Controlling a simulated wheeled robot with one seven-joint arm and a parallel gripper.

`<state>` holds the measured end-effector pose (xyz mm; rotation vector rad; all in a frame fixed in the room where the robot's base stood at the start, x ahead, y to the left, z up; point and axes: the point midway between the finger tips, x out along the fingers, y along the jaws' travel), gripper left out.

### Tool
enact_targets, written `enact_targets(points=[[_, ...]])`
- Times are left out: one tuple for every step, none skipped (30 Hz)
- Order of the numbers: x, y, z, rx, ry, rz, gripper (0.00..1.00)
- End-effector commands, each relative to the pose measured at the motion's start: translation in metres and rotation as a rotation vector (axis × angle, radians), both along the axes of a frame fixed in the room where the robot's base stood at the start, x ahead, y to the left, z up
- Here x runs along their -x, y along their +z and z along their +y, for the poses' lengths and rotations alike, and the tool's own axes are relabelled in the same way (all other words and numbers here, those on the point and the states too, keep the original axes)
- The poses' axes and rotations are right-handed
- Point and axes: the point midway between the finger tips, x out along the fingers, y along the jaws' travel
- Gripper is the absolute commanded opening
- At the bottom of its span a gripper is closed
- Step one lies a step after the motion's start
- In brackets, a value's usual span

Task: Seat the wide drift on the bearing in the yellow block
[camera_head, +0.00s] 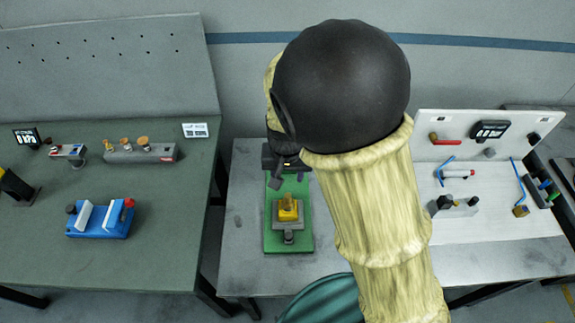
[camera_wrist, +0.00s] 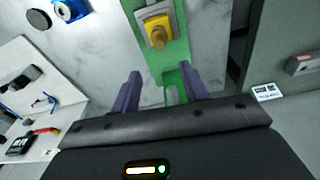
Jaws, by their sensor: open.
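The yellow block (camera_head: 288,214) sits in a grey fixture on a green base plate (camera_head: 273,242) on the middle table. It also shows in the wrist view (camera_wrist: 152,24), with a brass-coloured piece standing up on it. I cannot make out the bearing. Three brass or wood-coloured pieces stand in a grey rack (camera_head: 150,155) on the left table; the rightmost (camera_head: 144,141) has the broadest top and looks like the wide drift. My gripper (camera_wrist: 161,88) is open, with nothing between its purple fingers, above the green plate behind the yellow block. My arm partly hides it in the head view.
A blue cradle (camera_head: 100,220) and a small white card (camera_head: 195,130) are on the left table. A gap separates the two tables. At the right, a white board with a red-handled tool (camera_head: 445,141) stands behind a grey holder (camera_head: 452,207). The left table's front is mostly clear.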

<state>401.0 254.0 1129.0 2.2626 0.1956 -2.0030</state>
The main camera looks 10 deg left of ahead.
Motion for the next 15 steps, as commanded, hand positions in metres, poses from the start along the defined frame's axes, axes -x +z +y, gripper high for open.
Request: enact_targets(points=[[0.001,0.01,0.0,-0.004,0.001,-0.004,0.45],[0.001,0.016,0.0,-0.004,0.001,-0.004,0.45],[0.002,0.021,0.0,-0.003,0.002,-0.003,0.45],[0.003,0.026,0.0,-0.004,0.0,-0.003,0.45],[0.003,0.029,0.0,-0.002,0.0,-0.003,0.45],[0.004,0.032,-0.001,-0.001,0.001,-0.002,0.45],[0.004,0.035,-0.001,0.0,0.001,-0.002,0.45],[0.004,0.036,-0.001,0.0,0.0,-0.002,0.45],[0.004,0.038,-0.001,0.0,-0.001,-0.001,0.45],[0.005,0.039,-0.001,0.0,-0.001,-0.001,0.45],[0.005,0.039,-0.001,0.001,-0.001,0.0,0.45],[0.005,0.039,-0.001,0.001,-0.002,0.0,0.45],[0.005,0.039,-0.001,0.001,-0.002,0.0,0.45],[0.005,0.039,-0.001,0.001,-0.001,0.0,0.45],[0.005,0.039,-0.001,0.001,-0.001,0.0,0.45]])
